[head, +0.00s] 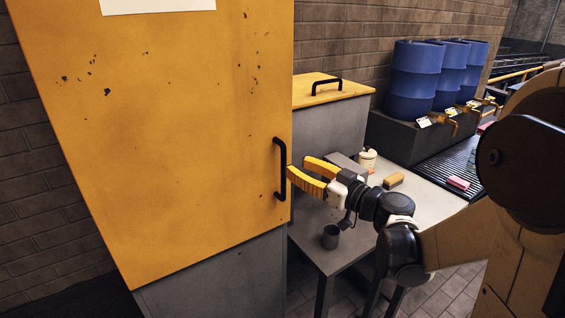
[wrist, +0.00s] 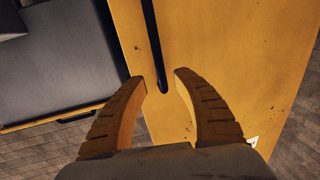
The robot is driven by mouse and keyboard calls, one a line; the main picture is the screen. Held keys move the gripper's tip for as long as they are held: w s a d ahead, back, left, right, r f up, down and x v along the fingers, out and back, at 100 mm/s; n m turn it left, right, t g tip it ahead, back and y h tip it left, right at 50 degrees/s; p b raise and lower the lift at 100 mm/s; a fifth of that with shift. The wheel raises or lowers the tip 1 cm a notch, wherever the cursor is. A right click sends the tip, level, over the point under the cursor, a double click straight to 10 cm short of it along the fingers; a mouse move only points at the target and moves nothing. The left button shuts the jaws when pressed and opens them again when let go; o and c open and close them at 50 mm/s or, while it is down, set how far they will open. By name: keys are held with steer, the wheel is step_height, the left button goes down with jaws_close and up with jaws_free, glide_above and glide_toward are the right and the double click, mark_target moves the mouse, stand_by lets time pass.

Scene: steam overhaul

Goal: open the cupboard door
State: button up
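The yellow cupboard door (head: 180,130) fills the left of the head view and looks shut. Its black bar handle (head: 279,170) runs upright along the door's right edge. My gripper (head: 296,170) is just right of the handle, fingers pointing at it. In the wrist view the yellow fingers of my gripper (wrist: 155,80) are apart, with the end of the black handle (wrist: 152,45) between or just beyond the fingertips. The yellow door (wrist: 225,60) lies behind. Whether the fingers touch the handle I cannot tell.
A grey table (head: 410,190) with a dark cup (head: 330,237), a pale bottle (head: 367,158) and a yellow block (head: 393,180) stands right of the cupboard. A lower yellow-topped cabinet (head: 335,92) stands behind. Blue drums (head: 415,80) stand at the back right.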

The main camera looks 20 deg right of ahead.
mark_target(285, 161)
steer(key=b+x, duration=0.1)
steer(key=x, duration=0.5)
jaws_close()
